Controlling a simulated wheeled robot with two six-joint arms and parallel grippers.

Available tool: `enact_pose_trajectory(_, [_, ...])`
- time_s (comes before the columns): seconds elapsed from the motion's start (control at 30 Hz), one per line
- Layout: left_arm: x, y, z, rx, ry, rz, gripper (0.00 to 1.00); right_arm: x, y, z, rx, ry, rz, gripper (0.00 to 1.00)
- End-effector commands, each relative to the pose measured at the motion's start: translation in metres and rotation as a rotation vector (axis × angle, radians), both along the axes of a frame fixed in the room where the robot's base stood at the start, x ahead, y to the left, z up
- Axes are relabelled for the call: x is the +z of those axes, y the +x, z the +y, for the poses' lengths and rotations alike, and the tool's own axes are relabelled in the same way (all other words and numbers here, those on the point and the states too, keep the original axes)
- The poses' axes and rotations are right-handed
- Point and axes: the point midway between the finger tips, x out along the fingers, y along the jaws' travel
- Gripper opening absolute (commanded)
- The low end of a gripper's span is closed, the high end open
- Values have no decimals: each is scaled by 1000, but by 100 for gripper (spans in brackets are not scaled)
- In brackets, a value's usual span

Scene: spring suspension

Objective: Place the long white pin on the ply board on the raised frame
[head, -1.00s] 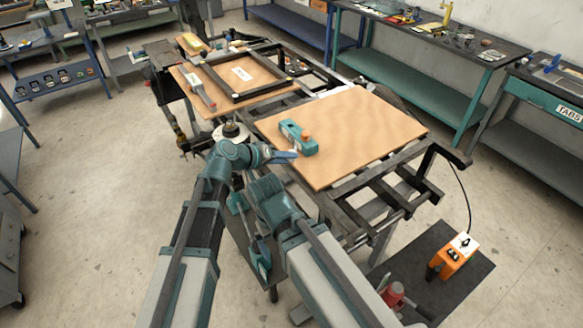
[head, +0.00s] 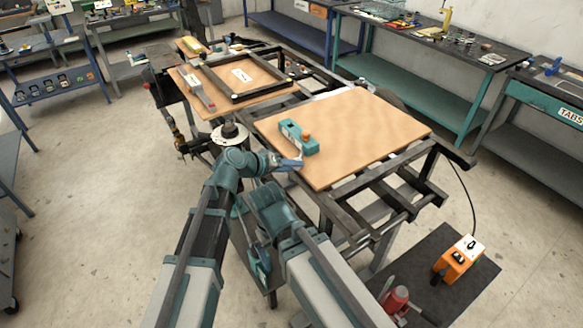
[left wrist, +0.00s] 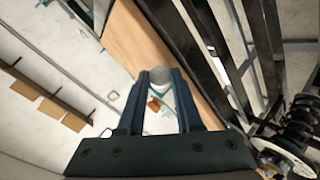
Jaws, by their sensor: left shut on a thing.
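My left gripper (head: 289,163) is at the near left edge of the ply board (head: 375,130) on the raised frame. In the left wrist view, the left gripper (left wrist: 160,76) is shut on a white round-ended piece (left wrist: 160,73), which looks like the end of the long white pin. The rest of its length is hidden from that view. The ply board (left wrist: 134,35) lies just beyond the fingertips there. I cannot make out the pin in the head view. My right gripper does not show; only its arm does.
A dark rectangular frame (head: 277,89) lies on another panel behind. Dark rails (head: 355,190) run along the near side. The board's middle and right are bare.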

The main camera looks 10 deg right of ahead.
Motion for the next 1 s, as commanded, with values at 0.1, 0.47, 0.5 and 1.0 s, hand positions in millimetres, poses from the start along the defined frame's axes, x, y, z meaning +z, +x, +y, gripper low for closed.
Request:
enact_pose_trajectory(0.1, [-5,0,0,0,0,0,0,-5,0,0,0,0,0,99])
enact_pose_trajectory(0.47, [-8,0,0,0,0,0,64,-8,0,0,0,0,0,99])
enact_pose_trajectory(0.5, [-8,0,0,0,0,0,64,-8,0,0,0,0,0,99])
enact_pose_trajectory(1.0, [17,-10,17,4,-1,0,64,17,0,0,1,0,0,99])
